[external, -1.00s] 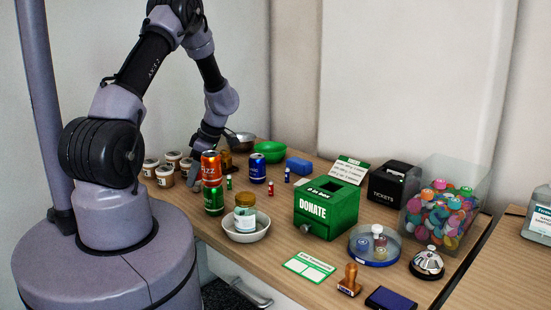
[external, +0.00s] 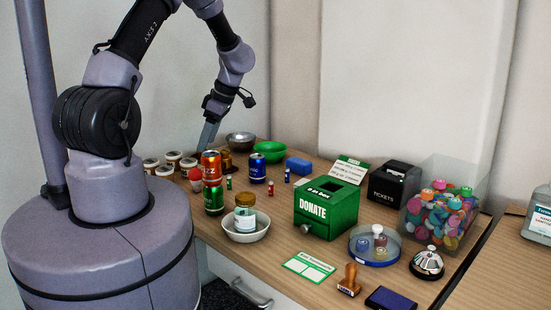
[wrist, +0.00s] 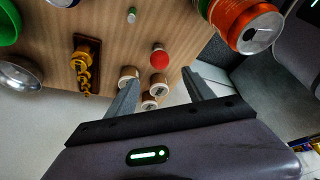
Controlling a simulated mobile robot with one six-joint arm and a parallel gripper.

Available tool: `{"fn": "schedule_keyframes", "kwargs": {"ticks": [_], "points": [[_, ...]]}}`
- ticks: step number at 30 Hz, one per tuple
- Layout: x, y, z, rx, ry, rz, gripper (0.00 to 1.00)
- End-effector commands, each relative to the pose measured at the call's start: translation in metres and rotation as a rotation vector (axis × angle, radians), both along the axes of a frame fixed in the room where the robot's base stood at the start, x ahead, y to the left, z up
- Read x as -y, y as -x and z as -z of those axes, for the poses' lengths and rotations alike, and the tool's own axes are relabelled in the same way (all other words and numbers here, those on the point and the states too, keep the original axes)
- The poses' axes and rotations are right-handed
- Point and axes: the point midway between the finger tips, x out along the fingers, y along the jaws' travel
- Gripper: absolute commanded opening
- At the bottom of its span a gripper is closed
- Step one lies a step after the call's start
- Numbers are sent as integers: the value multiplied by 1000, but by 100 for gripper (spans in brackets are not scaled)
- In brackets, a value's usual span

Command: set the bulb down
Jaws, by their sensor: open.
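A round red bulb (external: 196,174) stands on the wooden table, left of the orange can, in the external view. In the wrist view the red bulb (wrist: 159,58) shows from above, past my fingertips, near the lidded tubs. My gripper (external: 208,143) is raised above the back left of the table, pointing down. In the wrist view my gripper (wrist: 158,92) has its two fingers spread with nothing between them. It is apart from the bulb. The bulb's lower part is partly hidden in both views.
Several lidded tubs (external: 173,161) stand left of the bulb. An orange can (external: 211,167) and a green can (external: 213,200) stand close on its right. A gold object on a brown base (wrist: 82,68) and a metal bowl (external: 240,140) lie behind. A green donation box (external: 325,207) stands mid-table.

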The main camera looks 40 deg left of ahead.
Motion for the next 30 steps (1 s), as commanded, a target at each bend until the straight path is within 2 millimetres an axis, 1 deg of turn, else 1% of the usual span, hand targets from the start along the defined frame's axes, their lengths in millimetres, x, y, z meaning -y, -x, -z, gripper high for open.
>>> {"fn": "schedule_keyframes", "kwargs": {"ticks": [2, 4, 5, 6, 8, 9, 11, 12, 14, 15, 18, 21, 24, 30], "points": [[1, 0, -2, 1, 2, 11, 61], [9, -1, -20, 3, 16, 97, 61], [16, -1, -35, 4, 28, 170, 61], [29, 1, -59, 3, 45, 305, 61], [55, 11, -101, -5, 70, 573, 61], [75, 23, -129, -16, 77, 780, 61], [104, 46, -165, -41, 68, 1103, 61], [122, 64, -184, -64, 49, 1322, 61], [147, 92, -204, -106, -5, 1638, 61], [160, 110, -212, -141, -53, 1828, 61], [184, 146, -219, -231, -178, 2196, 61], [195, 165, -218, -300, -271, 2397, 61], [198, 171, -217, -330, -306, 2467, 61], [198, 171, -217, -334, -306, 2469, 61]]}}
